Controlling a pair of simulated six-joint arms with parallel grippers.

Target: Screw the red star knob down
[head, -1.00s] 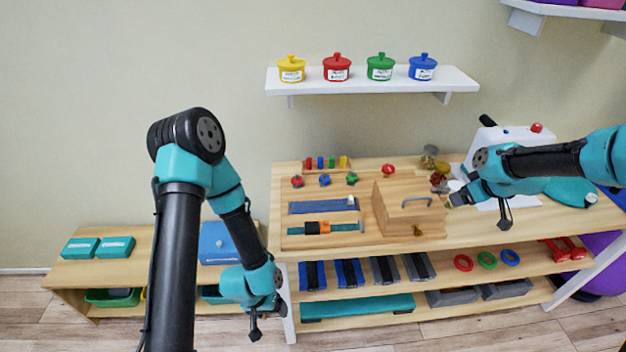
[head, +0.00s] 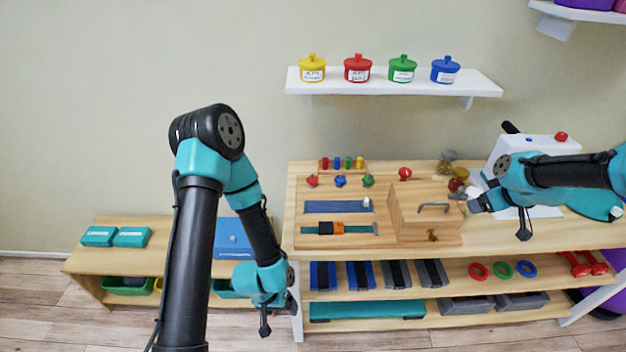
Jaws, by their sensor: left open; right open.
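The red star knob (head: 312,181) stands at the back left of the wooden board (head: 383,215), beside a blue knob (head: 340,181) and a green knob (head: 368,181). How far it is screwed down is too small to tell. My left gripper (head: 292,303) hangs low in front of the bench's left end, below and apart from the knob, open and empty. My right gripper (head: 470,205) is open at the right side of the wooden box (head: 420,213), far from the red star knob. Its fingertips are small, and whether they touch anything is unclear.
Another red knob (head: 405,173) stands behind the box. Coloured pegs (head: 342,163) stand behind the star knobs. A blue strip (head: 338,206) and a strap with an orange part (head: 325,228) lie in front. A white device (head: 530,150) stands at right.

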